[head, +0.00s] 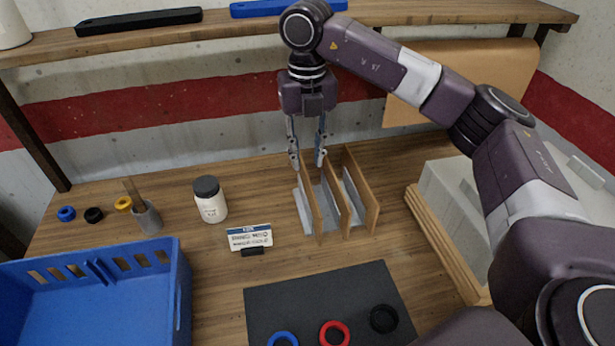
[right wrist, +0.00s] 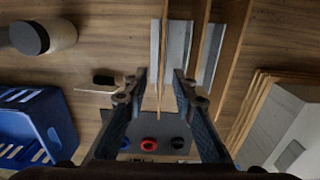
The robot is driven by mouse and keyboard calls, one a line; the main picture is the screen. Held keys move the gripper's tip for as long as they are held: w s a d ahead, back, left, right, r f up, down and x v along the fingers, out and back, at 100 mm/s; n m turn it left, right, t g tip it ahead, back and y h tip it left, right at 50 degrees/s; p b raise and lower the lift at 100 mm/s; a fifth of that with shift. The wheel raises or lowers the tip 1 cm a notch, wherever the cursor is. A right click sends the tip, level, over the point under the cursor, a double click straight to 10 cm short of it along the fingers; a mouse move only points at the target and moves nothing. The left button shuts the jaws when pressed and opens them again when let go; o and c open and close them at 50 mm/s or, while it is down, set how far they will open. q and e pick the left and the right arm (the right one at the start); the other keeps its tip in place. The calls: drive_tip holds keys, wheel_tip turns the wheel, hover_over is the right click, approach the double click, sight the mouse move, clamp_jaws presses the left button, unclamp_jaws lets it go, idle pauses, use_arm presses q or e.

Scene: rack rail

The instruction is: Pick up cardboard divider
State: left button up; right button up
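Three upright brown cardboard dividers stand in a row at the middle back of the table: a left one (head: 318,212), a middle one (head: 340,200) and a right one (head: 362,190), with grey metal plates at their feet. My right gripper (head: 307,162) points down over the left divider, its fingers apart. In the right wrist view the gripper (right wrist: 160,88) has the left divider's thin edge (right wrist: 163,60) between its open fingers, with a gap on each side. Whether the fingertips reach below its top edge is hard to tell. My left gripper is not in view.
A white jar (head: 211,202) and a label card (head: 250,237) stand left of the dividers. A blue crate (head: 180,285) is at front left, a dark mat (head: 265,305) with rings in front. Stacked brown boards (head: 440,245) and a pale box (head: 455,200) are at right. A shelf (head: 230,30) runs above.

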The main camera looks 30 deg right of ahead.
sight(309, 180)
drive_tip(key=shift+s+f, duration=0.1)
drive_tip(key=shift+f, duration=0.35)
drive_tip(key=f, duration=0.1)
drive_tip(key=f+p, duration=0.1)
drive_tip(key=shift+s+f, duration=0.25)
drive_tip(key=shift+f, duration=0.05)
drive_tip(key=f, duration=0.1)
drive_tip(key=f+p, duration=0.1)
drive_tip(key=f, duration=0.1)
drive_tip(key=shift+w+d+f, duration=0.2)
drive_tip(key=shift+f, duration=0.25)
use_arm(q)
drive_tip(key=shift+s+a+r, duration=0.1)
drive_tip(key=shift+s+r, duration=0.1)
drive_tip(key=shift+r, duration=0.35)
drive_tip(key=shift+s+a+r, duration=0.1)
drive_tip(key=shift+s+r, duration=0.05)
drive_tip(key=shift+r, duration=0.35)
use_arm(e)
clamp_jaws()
